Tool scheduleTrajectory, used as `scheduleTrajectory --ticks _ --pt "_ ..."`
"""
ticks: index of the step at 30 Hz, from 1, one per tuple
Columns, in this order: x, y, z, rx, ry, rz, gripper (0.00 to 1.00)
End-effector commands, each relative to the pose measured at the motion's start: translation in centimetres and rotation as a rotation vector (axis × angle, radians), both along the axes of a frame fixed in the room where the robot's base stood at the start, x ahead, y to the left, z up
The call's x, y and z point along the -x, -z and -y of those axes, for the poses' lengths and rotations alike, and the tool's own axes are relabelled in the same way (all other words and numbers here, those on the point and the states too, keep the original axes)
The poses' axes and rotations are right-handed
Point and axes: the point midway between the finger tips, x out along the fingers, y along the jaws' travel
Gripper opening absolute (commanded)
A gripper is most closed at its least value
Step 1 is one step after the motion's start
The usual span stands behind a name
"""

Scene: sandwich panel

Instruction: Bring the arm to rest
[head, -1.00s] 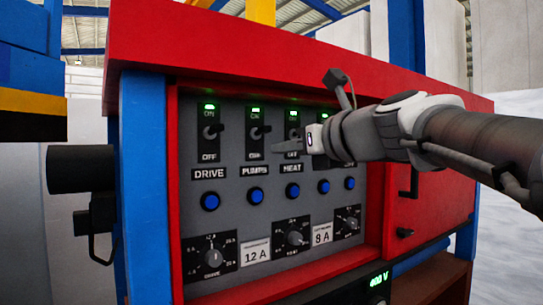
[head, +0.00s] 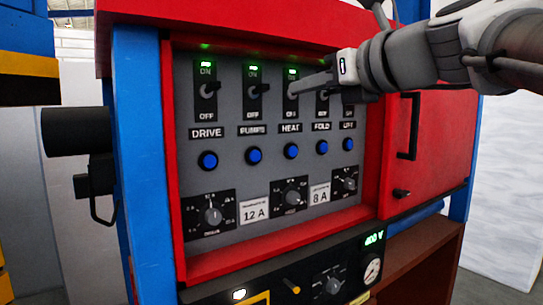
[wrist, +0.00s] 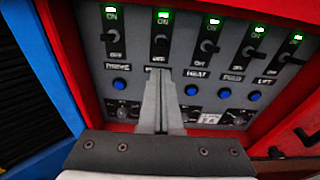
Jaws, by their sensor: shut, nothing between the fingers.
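My gripper (head: 293,89) is in front of the panel in the head view, with its fingers together and nothing between them. It overlaps the HEAT switch and hides parts of the FOLD and LIFT switches. In the wrist view my gripper (wrist: 162,75) points at the grey panel (wrist: 135,65), its tips covering the PUMPS label area. The DRIVE switch (head: 208,90) and PUMPS switch (head: 253,91) show in the head view. Green lights are lit above all the switches in the wrist view. I cannot tell whether the fingertips touch the panel.
Blue buttons (head: 208,160) and rotary knobs (head: 212,216) sit below the switches. A red frame surrounds the panel, with a red door (head: 428,150) and black handle (head: 409,125) on the right. A black cylinder (head: 77,131) sticks out at the left.

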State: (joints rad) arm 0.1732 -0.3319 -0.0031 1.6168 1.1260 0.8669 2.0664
Motion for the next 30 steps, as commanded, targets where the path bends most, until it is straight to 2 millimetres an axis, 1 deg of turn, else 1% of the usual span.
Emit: scheduleTrajectory --ticks 2,5,8,9,10,12,14,15,17,18,20,21,23,24,27,30 --pt "0.2 1.0 -0.1 0.053 -0.005 0.008 0.0" --pt "0.9 3.5 -0.1 0.212 -0.023 0.035 0.0" --pt "2.0 7.5 0.0 0.455 -0.07 0.075 0.0" --pt "2.6 9.3 0.2 0.563 -0.096 0.092 0.0" --pt "3.1 10.6 0.3 0.643 -0.12 0.106 0.0" --pt "4.2 13.6 0.6 0.829 -0.185 0.14 0.0" --pt "5.2 16.1 1.0 0.985 -0.252 0.169 0.0" --pt "5.9 17.8 1.2 1.086 -0.302 0.189 0.0" --pt "7.1 20.3 1.7 1.235 -0.385 0.223 0.0" --pt "7.9 21.9 2.0 1.332 -0.446 0.246 0.0" --pt "9.2 24.3 2.6 1.474 -0.545 0.283 0.0" --pt "10.0 25.8 3.0 1.564 -0.617 0.311 0.0" --pt "11.4 28.1 3.7 1.694 -0.734 0.353 0.0" --pt "12.3 29.6 4.2 1.776 -0.817 0.383 0.0" --pt "14.5 33.0 5.4 1.958 -1.034 0.466 0.0" --pt "16.3 35.7 6.6 2.092 -1.237 0.546 0.0"
